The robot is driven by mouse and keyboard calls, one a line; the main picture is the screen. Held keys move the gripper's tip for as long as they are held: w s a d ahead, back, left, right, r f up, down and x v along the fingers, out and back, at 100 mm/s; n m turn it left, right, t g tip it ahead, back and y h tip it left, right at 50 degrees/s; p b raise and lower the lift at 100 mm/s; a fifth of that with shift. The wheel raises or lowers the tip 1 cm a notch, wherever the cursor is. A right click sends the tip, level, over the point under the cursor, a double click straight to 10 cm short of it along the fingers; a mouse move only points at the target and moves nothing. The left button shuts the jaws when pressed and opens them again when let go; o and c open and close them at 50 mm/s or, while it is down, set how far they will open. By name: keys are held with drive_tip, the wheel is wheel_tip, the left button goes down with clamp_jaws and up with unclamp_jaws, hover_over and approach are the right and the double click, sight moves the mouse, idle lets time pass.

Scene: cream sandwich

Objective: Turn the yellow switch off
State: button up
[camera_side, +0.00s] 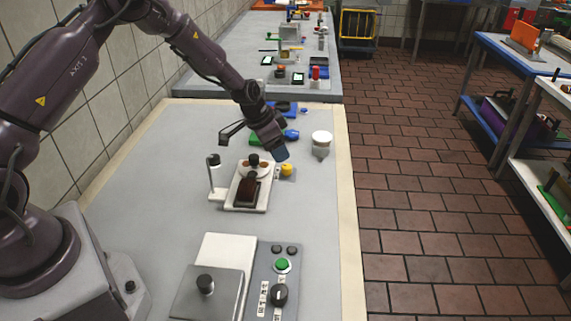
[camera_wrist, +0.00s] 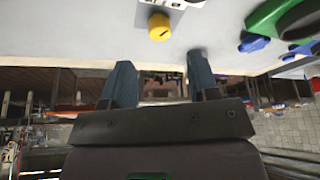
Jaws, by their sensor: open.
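The yellow switch (camera_side: 287,169) is a small round knob beside the white sandwich device (camera_side: 249,189), at its right rear corner. In the wrist view the yellow switch (camera_wrist: 159,27) shows a dark slot-like mark on its face, near the top middle. My gripper (camera_side: 281,153) is just behind and above the switch in the side view. In the wrist view my gripper (camera_wrist: 160,60) has its two blue-grey fingers spread, with nothing between them. The switch lies ahead of the gap between the fingertips, and they look apart from it.
A white round-topped item (camera_side: 321,141) stands right of my gripper near the table edge. Green and blue objects (camera_side: 290,134) lie behind it. A control panel (camera_side: 279,285) with a green button and black knob is in front. The grey tabletop (camera_side: 140,185) is clear at left.

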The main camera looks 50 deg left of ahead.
sight(287, 166)
drive_tip(key=x, duration=0.6)
drive_tip(key=shift+w+f, duration=0.1)
drive_tip(key=shift+f, duration=0.2)
drive_tip(key=c, duration=0.9)
